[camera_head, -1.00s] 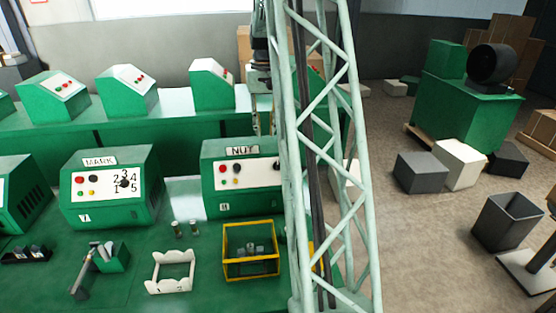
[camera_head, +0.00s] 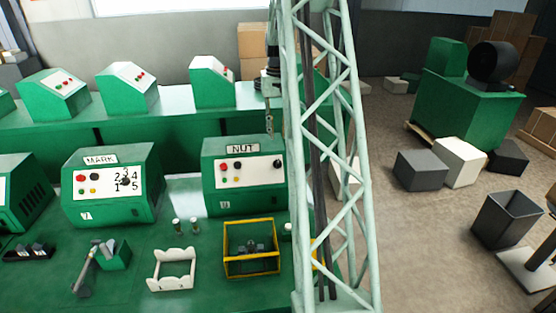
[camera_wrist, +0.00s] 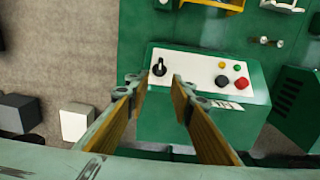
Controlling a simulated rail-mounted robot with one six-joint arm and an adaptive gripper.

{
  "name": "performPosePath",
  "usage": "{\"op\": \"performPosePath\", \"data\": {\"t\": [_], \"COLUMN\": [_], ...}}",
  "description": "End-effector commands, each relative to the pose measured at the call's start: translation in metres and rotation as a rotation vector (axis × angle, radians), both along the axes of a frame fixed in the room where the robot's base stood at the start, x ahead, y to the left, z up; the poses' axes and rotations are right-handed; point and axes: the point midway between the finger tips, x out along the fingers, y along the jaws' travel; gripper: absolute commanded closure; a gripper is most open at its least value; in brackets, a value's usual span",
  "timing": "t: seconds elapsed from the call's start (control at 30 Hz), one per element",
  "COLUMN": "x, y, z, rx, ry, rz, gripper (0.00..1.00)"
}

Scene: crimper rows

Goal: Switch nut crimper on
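The nut crimper is a green box (camera_head: 215,195) with a white panel and a "NUT" label, on the green bench. Its panel has red, black, green and yellow buttons and a black rotary knob (camera_head: 277,163). In the wrist view the panel appears upside down, with the knob (camera_wrist: 160,67) at its left and the red button (camera_wrist: 241,83) at its right. My gripper (camera_wrist: 157,82) is open and empty, its fingertips on either side of the knob in the picture. Contact cannot be told. In the head view my gripper (camera_head: 270,122) hangs above and behind the crimper, partly hidden by my mast.
The "MARK" crimper (camera_head: 105,210) stands to the left. A yellow frame tray (camera_head: 250,268), a white holder (camera_head: 171,283) and small cylinders stand in front on the bench. More green boxes line the bench behind. Floor to the right holds loose blocks and a bin (camera_head: 507,222).

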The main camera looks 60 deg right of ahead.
Motion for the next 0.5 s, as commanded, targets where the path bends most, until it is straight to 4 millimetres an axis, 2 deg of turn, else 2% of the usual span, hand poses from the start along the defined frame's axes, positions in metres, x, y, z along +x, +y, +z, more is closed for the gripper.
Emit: {"op": "performPosePath", "data": {"t": [0.27, 0.5], "x": [0.0, 0.0], "y": [0.001, 0.001], "z": [-0.024, -0.054], "rx": [0.002, 0.002], "ry": [0.002, 0.002], "rz": [0.0, 0.0], "gripper": [0.78, 0.78]}}
